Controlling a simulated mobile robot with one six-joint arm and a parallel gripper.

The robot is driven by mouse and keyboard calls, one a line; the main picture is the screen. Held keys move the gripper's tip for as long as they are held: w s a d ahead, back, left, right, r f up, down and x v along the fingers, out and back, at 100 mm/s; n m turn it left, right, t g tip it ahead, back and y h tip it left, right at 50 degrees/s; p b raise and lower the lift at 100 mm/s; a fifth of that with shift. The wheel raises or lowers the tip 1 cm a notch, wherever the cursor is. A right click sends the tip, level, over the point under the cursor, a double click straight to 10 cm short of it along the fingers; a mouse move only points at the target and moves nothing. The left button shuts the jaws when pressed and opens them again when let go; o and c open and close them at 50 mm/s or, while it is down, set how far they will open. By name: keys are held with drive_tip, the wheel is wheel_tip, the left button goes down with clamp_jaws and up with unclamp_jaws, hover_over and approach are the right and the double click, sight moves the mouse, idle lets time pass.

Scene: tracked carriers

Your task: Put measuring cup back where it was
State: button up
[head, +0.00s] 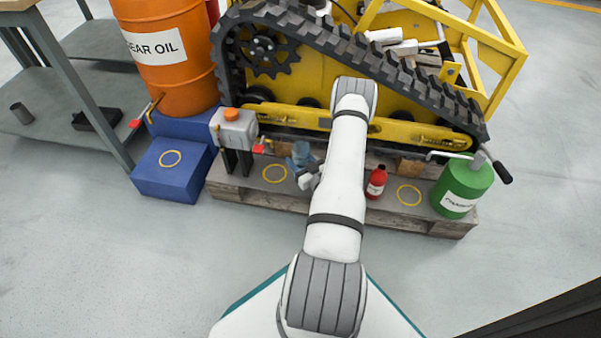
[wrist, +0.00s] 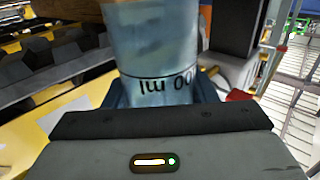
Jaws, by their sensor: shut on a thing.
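The measuring cup (wrist: 155,60) is translucent and bluish, with black volume marking that reads upside down in the wrist view. My gripper (wrist: 160,98) is shut on it, and the jaws lie on both sides of its body. In the head view the cup (head: 300,152) shows small beside my gripper (head: 307,172), over the wooden pallet (head: 255,196). A yellow ring (head: 275,173) on the pallet lies just left of the gripper. I cannot tell whether the cup touches the pallet.
A grey container (head: 233,130) with an orange cap stands left. A red bottle (head: 376,183), a second yellow ring (head: 409,195) and a green can (head: 462,188) are right. A blue block (head: 172,180) bears a third ring. The tracked carrier (head: 300,80) stands behind.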

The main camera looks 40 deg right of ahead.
sight(300, 168)
wheel_tip(300, 168, down, 5)
drive_tip(key=shift+d+r+b, duration=0.1)
drive_tip(key=shift+d+b, duration=0.05)
drive_tip(key=shift+b, duration=0.85)
drive_tip(key=shift+r, duration=0.1)
drive_tip(key=o, duration=1.2)
drive_tip(key=shift+s, duration=0.1)
drive_tip(key=s+p, duration=0.1)
drive_tip(key=s, duration=0.3)
drive_tip(key=s+p, duration=0.2)
drive_tip(key=s, duration=0.2)
drive_tip(key=s+a+p, duration=0.1)
drive_tip(key=s+p, duration=0.1)
drive_tip(key=s, duration=0.2)
